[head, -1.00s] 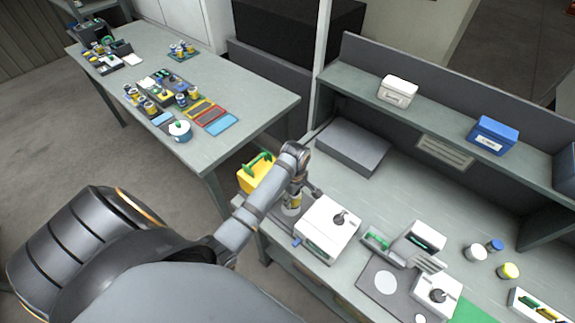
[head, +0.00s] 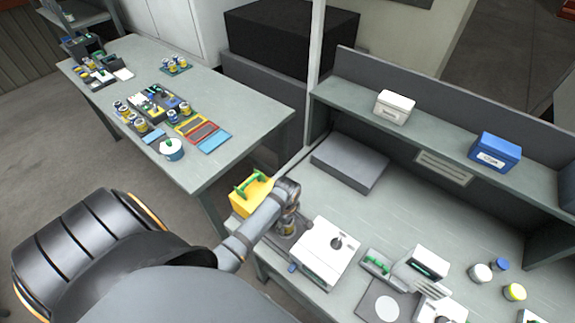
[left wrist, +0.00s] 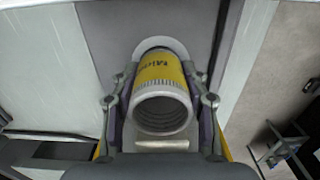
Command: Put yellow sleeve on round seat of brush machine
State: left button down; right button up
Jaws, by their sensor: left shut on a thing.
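The yellow sleeve (left wrist: 160,72) has dark lettering and a silver threaded open end facing the left wrist camera. My left gripper (left wrist: 160,108) is shut on it, one finger on each side. In the left wrist view, a pale round seat (left wrist: 151,45) on a grey plate shows behind the sleeve's far end. The sleeve hides much of the seat, and I cannot tell whether they touch. In the head view, my left gripper (head: 288,222) is beside the white machine box (head: 322,252), at the bench's left end. The arm largely hides the sleeve there. My right gripper is out of view.
A yellow box with a green handle (head: 250,194) stands close behind my left arm. A grey block (head: 350,162) lies on the bench. Another grey plate (head: 366,301) with a pale disc is at lower right. The bench middle behind the machines is clear.

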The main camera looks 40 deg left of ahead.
pick_arm(q)
jog(key=c, duration=0.7)
grip_release()
jog(key=shift+s+f, duration=0.1)
jog(key=shift+a, duration=0.1)
jog(key=shift+r, duration=0.35)
notch_tip(320, 180, up, 12)
jog(key=shift+f+b, duration=0.15)
jog(key=shift+b, duration=0.7)
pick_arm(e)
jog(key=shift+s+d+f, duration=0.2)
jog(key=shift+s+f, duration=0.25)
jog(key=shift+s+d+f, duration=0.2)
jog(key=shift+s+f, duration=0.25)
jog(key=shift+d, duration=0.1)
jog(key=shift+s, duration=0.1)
